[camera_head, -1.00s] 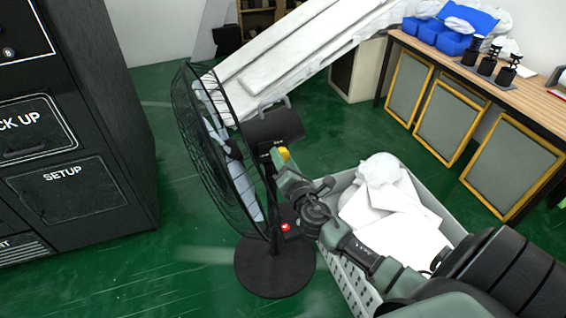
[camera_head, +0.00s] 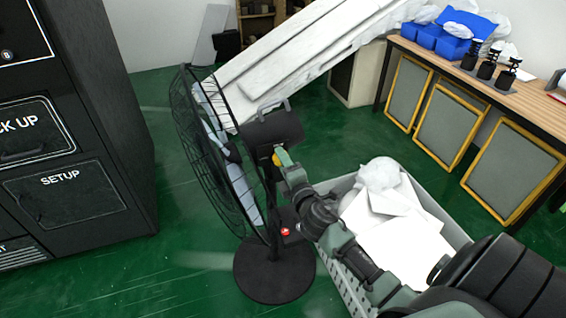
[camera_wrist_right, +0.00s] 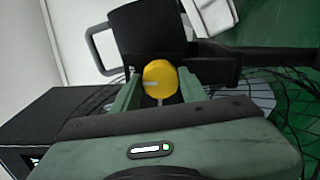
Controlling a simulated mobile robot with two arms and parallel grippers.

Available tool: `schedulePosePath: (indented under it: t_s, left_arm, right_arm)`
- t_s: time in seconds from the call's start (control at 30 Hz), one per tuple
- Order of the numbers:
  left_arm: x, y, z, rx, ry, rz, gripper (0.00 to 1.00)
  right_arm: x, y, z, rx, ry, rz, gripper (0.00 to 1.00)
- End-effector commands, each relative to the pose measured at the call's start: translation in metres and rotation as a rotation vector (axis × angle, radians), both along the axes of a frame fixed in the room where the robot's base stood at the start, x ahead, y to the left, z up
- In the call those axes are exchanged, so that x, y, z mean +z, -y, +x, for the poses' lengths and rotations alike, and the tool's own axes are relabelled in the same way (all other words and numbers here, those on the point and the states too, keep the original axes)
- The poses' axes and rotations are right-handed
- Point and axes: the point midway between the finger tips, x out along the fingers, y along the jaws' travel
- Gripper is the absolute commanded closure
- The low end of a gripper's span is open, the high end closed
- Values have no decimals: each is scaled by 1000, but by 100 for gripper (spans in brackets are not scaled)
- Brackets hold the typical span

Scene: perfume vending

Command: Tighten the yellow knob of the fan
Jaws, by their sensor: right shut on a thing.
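The black fan stands upright on a round base (camera_head: 274,272), with its wire cage (camera_head: 203,150) facing left and its motor housing (camera_head: 274,127) behind the cage. The yellow knob (camera_head: 278,158) is on the housing's lower right side, partly hidden by my right gripper (camera_head: 281,158). In the right wrist view the yellow knob (camera_wrist_right: 160,78) sits between the two green fingers of the right gripper (camera_wrist_right: 159,86), which is shut on it. A red button (camera_head: 285,231) shows on the fan's post. My left gripper is not in view.
A grey crate (camera_head: 335,262) with white pieces stands right of the fan, under my right arm. A black cabinet (camera_head: 75,150) stands at the left. A wooden table (camera_head: 535,100) is at the right.

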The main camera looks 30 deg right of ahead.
Motion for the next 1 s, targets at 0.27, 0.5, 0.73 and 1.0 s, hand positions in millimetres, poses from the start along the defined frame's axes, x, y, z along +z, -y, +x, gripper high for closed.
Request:
schedulePosePath:
  t_s: [0.27, 0.5, 0.73, 1.0]
  left_arm:
    - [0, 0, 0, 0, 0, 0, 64]
    - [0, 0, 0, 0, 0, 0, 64]
    - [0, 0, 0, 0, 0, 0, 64]
    - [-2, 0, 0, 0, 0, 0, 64]
  right_arm:
    - [-1, 0, 0, 0, 1, 14, 97]
    - [-1, 0, 0, 0, 1, 14, 43]
    - [-1, 0, 0, 0, 2, 12, 35]
    - [-1, -4, -15, 0, 0, 11, 35]
